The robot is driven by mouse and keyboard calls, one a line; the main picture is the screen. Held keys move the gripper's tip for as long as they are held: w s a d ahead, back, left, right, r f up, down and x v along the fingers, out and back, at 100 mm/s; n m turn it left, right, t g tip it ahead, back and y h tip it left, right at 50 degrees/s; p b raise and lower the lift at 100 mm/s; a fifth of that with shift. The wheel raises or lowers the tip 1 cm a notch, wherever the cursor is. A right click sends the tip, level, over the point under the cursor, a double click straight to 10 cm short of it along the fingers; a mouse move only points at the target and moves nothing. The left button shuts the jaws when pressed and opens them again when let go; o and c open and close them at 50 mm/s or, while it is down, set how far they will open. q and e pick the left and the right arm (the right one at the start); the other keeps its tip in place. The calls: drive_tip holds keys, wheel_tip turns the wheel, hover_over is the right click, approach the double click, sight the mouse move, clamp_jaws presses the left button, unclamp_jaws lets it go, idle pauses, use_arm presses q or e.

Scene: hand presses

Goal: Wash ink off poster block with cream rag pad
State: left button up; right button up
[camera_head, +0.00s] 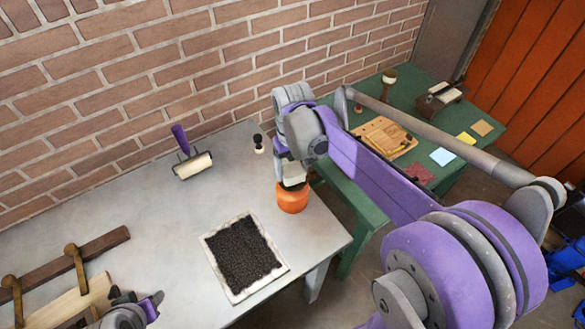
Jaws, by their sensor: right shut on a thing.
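My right gripper (289,165) reaches down over an orange pot (293,198) near the right edge of the grey table. It is shut on a small cream pad (293,180), mostly hidden by the gripper and at the pot's mouth; I cannot tell whether it touches the pot. A slab with a dark, inky, speckled face and a pale border (243,256) lies flat in front of the pot. A carved wooden block (386,138) lies on the green bench; I cannot tell which of the two is the poster block. My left gripper (127,311) is partly in view at bottom left, its jaws unclear.
A roller with a purple handle (192,163) and a small dark-and-white stamp (258,143) lie on the grey table (110,200). Wooden bars with brass hooks (75,262) stand at left. Paper squares (442,156) lie on the green bench (345,180). A brick wall stands behind.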

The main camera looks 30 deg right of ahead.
sight(293, 168)
drive_tip(key=shift+w+r+p, duration=0.15)
drive_tip(key=shift+r+p, duration=1.2)
drive_tip(key=shift+r, duration=2)
use_arm(q)
drive_tip(key=w+r, duration=0.1)
drive_tip(key=r, duration=0.2)
drive_tip(key=w+r, duration=0.1)
drive_tip(key=shift+w+r, duration=0.15)
drive_tip(key=shift+w, duration=0.15)
use_arm(e)
drive_tip(key=shift+f, duration=0.1)
use_arm(q)
drive_tip(key=shift+s, duration=0.1)
